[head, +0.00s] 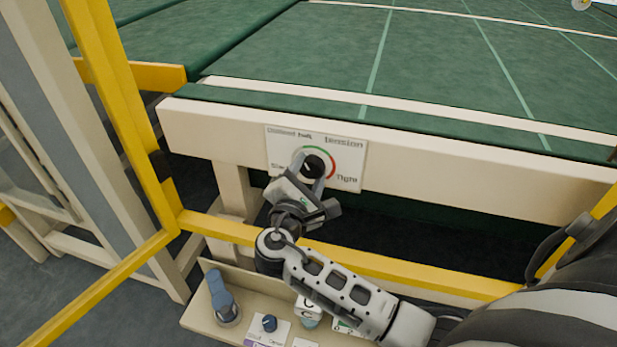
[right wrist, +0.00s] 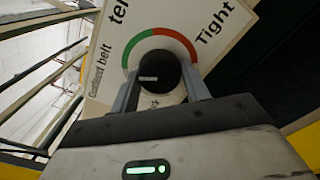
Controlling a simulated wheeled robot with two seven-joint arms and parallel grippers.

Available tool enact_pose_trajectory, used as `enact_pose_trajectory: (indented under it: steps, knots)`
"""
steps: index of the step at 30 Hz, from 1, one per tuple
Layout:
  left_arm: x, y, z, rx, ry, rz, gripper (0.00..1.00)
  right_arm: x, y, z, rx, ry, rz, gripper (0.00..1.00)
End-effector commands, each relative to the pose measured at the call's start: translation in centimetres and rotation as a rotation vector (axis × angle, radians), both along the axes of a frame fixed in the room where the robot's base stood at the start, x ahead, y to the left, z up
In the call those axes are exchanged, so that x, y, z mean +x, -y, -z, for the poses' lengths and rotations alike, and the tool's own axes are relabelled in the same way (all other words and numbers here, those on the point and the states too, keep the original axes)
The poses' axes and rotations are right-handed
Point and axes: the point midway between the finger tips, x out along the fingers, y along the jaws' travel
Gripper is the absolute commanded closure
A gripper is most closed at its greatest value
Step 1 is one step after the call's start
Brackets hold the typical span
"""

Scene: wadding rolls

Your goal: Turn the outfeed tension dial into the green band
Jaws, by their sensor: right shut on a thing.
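The outfeed tension dial (head: 313,166) is a black round knob on a white plate (head: 349,160) on the cream beam, marked "Outfeed belt tension" and "Tight". In the right wrist view the knob (right wrist: 158,72) has a short white mark pointing left on the tilted plate. A green band (right wrist: 133,47) and a red band (right wrist: 181,46) arc around it. The mark points near the green band's lower end; I cannot tell whether it is inside. My right gripper (head: 311,174) is shut on the knob, one finger on each side, partly covering the plate's lower lettering. My left gripper is out of view.
A yellow rail (head: 420,275) runs below the beam, under my right arm. A yellow post (head: 125,110) stands at the left. Below is a cream panel (head: 195,318) with a blue lever (head: 219,290) and a blue knob (head: 269,322). The green belt (head: 330,50) lies behind.

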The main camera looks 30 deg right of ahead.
Motion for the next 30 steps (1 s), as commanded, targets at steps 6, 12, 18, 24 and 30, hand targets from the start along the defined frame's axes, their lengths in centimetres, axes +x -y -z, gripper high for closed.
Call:
enact_pose_trajectory:
  steps: [6, 12, 18, 24, 30]
  knots:
    - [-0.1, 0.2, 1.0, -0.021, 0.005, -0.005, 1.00, 0.0, -0.1, 0.4, 0.138, 0.157, 0.000, 0.77]
    - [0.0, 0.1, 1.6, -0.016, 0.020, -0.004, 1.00, 0.0, -0.1, 0.4, 0.251, 0.291, -0.001, 0.77]
    - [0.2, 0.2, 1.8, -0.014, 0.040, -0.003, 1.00, 0.0, -0.1, 0.2, 0.342, 0.396, -0.002, 0.77]
    - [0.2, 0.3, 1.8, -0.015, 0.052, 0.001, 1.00, 0.1, -0.1, 0.1, 0.400, 0.466, -0.001, 0.77]
    - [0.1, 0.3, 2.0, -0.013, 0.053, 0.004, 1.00, 0.1, -0.1, 0.0, 0.430, 0.500, -0.002, 0.77]
